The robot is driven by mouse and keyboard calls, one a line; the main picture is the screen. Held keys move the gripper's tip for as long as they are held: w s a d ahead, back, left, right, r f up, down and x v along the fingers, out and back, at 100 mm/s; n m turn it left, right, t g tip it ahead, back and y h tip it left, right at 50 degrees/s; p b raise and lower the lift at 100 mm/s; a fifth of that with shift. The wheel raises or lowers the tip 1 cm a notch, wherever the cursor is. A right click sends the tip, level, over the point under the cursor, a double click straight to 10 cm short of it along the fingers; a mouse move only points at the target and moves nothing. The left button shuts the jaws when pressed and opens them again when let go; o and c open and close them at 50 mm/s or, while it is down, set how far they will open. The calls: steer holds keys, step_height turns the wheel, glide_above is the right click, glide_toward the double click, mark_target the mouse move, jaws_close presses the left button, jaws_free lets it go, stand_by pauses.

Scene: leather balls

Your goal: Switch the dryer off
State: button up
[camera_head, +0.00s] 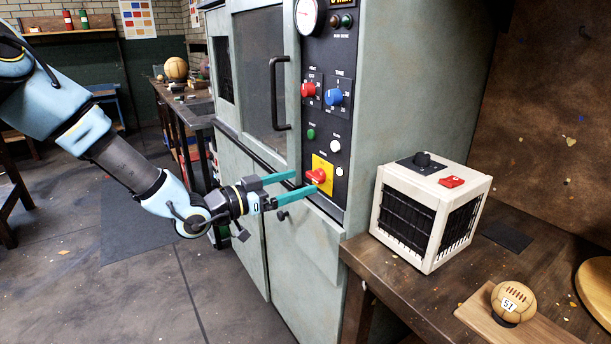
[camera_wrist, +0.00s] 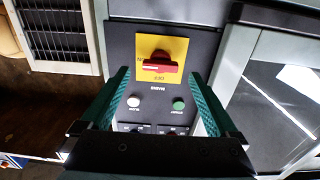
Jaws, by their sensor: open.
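The dryer (camera_head: 378,110) is a tall grey-green cabinet with a dark control panel down its front. Low on the panel, a red rotary main switch (camera_head: 317,176) sits on a yellow plate (camera_head: 322,161). In the wrist view the red switch (camera_wrist: 160,65) lies sideways, its white mark at the left end near a partly hidden "N"; an inverted "OFF" is below it. My gripper (camera_head: 305,182) is open, its teal fingers close to the panel on either side of the switch. In the wrist view the fingers (camera_wrist: 155,82) frame the switch from below, with nothing held.
Above the switch are a white button (camera_head: 335,146), a green button (camera_head: 311,134), red (camera_head: 308,90) and blue (camera_head: 334,97) knobs and a gauge. A door handle (camera_head: 279,92) juts out at left. A white slatted box (camera_head: 405,218) and a ball (camera_head: 513,302) stand on the right bench.

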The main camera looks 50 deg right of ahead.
mark_target(311, 178)
steer(key=shift+p+x, duration=0.3)
steer(key=shift+x, duration=1.25)
steer(key=c, duration=1.4)
